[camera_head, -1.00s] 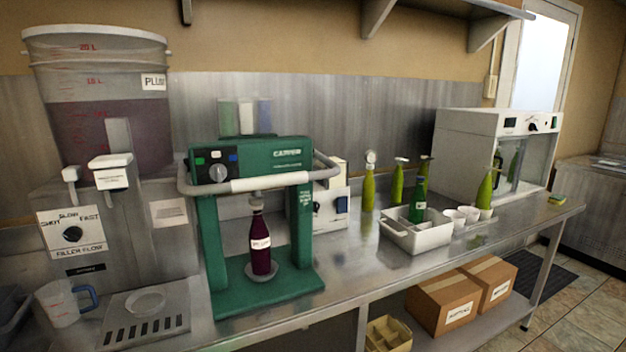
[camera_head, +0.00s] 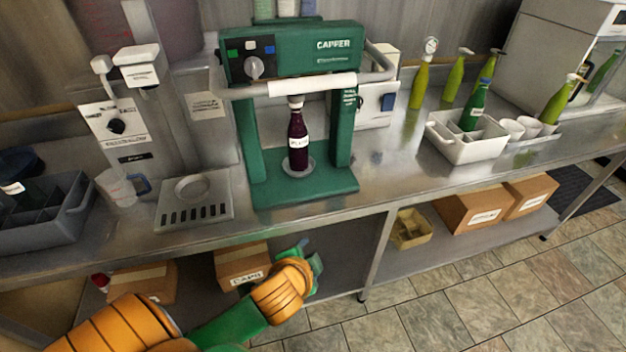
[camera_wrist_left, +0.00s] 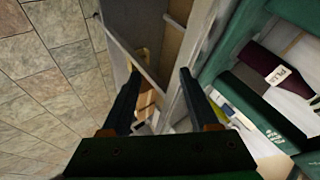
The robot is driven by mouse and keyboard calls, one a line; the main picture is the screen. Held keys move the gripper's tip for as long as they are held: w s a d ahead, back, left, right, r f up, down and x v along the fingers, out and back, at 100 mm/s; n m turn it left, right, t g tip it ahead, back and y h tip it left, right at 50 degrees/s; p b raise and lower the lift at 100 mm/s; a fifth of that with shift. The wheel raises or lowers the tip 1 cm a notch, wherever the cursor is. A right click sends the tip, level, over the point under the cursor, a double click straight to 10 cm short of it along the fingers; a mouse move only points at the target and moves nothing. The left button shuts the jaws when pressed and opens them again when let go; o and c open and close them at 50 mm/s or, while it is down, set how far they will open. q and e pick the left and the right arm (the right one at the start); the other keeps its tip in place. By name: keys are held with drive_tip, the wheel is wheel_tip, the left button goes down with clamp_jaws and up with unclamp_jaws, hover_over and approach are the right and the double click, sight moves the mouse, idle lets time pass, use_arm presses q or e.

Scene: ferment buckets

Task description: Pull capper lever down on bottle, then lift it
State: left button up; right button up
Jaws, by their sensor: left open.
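The green capper (camera_head: 297,103) stands on the steel counter. Its lever, a U-shaped bar with a white grip (camera_head: 311,85), is across the front, above the bottle. A dark purple bottle (camera_head: 298,141) with a white label stands upright on the capper's round plate, under the capping head. My left gripper (camera_head: 309,257) is below and in front of the counter edge, short of the capper and touching nothing I can see. In the left wrist view its two fingers (camera_wrist_left: 156,98) are spread and empty, with the bottle (camera_wrist_left: 277,68) at the right. My right gripper is not visible.
The counter's front edge (camera_head: 385,200) lies between my left arm and the capper. A filler with a drip tray (camera_head: 195,199) and a measuring jug (camera_head: 119,188) stands left. A white crate (camera_head: 467,144) and green bottles stand right. Boxes (camera_head: 242,264) sit on the lower shelf.

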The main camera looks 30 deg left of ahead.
use_arm(q)
drive_tip(key=w+a+r+m+t+y, duration=0.2)
drive_tip(key=w+r+t, duration=0.1)
drive_tip(key=r, duration=0.5)
drive_tip(key=w+a+r+m+t+y, duration=0.1)
drive_tip(key=w+r+m+t+y, duration=0.2)
drive_tip(key=r, duration=0.5)
drive_tip(key=m+t+y, duration=0.1)
drive_tip(key=m+t, duration=0.1)
drive_tip(key=t, duration=0.3)
approach(312, 89)
drive_tip(key=x, duration=0.4)
drive_tip(key=shift+w+a+f, duration=0.1)
drive_tip(key=shift+w+f, duration=0.15)
drive_tip(key=shift+w, duration=0.05)
drive_tip(key=b+x, duration=0.1)
drive_tip(key=x, duration=0.1)
drive_tip(key=b+x, duration=0.1)
drive_tip(key=x, duration=0.1)
drive_tip(key=b+x, duration=0.1)
drive_tip(key=x, duration=0.1)
drive_tip(key=shift+a+r, duration=0.1)
drive_tip(key=shift+r, duration=0.3)
drive_tip(key=shift+w+a, duration=0.2)
drive_tip(key=shift+w, duration=0.1)
clamp_jaws()
